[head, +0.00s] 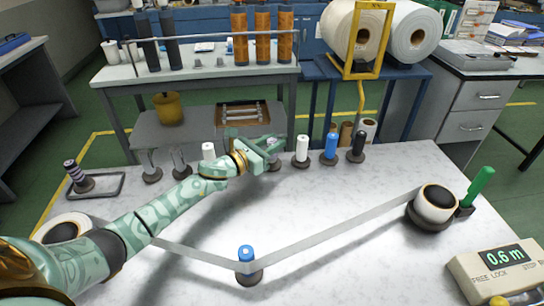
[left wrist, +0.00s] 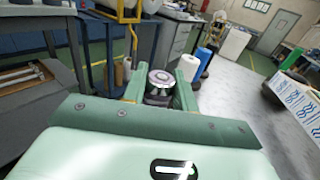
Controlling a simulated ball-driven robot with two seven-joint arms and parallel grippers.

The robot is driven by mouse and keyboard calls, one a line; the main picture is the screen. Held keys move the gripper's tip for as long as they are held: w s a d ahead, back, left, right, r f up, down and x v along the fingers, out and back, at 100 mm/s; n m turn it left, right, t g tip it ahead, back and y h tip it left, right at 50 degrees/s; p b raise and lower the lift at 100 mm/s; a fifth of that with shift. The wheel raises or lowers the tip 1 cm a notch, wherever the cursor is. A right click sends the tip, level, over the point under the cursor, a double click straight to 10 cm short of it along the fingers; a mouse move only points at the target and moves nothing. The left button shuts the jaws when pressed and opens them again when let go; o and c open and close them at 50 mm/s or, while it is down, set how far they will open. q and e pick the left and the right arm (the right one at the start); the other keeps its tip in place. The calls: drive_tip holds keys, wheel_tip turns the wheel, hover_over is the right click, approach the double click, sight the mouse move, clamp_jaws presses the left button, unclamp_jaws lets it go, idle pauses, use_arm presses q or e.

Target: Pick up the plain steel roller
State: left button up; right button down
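A steel-topped roller (left wrist: 160,79) stands in the left wrist view between the two fingers of my left gripper (left wrist: 161,88). In the head view, my left gripper (head: 271,150) is over this roller at the table's back edge and hides most of it; its dark base (head: 273,167) shows below. The fingers are spread to either side of the roller, and I see no clear contact. Two other grey, shiny rollers (head: 150,166) (head: 181,163) stand farther left in the same row. My right gripper is not in view.
White rollers (head: 302,150) (head: 208,152), a blue roller (head: 330,148) and a black roller (head: 357,147) stand in the row. A web strip (head: 340,230) runs past a blue-topped guide (head: 246,254) to a right-hand roll (head: 436,203). A meter display (head: 500,262) sits front right.

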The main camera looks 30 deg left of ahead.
use_arm(q)
clamp_jaws()
idle(1.0)
drive_tip(key=shift+r, duration=0.2)
